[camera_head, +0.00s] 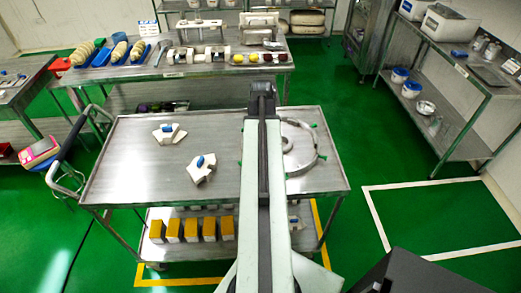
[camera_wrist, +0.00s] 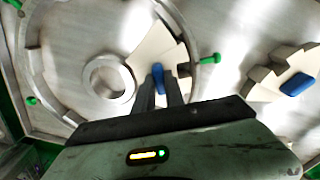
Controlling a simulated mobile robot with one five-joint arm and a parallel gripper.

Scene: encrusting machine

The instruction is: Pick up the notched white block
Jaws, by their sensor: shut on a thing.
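In the wrist view my gripper (camera_wrist: 160,88) is shut on the blue handle (camera_wrist: 158,75) of a pale notched block (camera_wrist: 154,47). The block overlaps the metal ring fixture (camera_wrist: 33,62), beside its round hub (camera_wrist: 105,76); I cannot tell whether it rests there or is held above it. My fingers hide part of it. In the head view my arm hides the gripper, the held block and part of the ring (camera_head: 312,163). Two other white notched blocks with blue handles, one at the back (camera_head: 166,136) and one nearer (camera_head: 201,173), lie on the cart left of my arm.
The steel cart top (camera_head: 120,180) is clear at left and front. Small green pegs (camera_wrist: 208,58) stand around the ring. Yellow-fronted boxes (camera_head: 190,230) sit on the lower shelf. A back table (camera_head: 200,68) holds rolls and trays; a right shelf (camera_head: 450,60) holds tubs.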

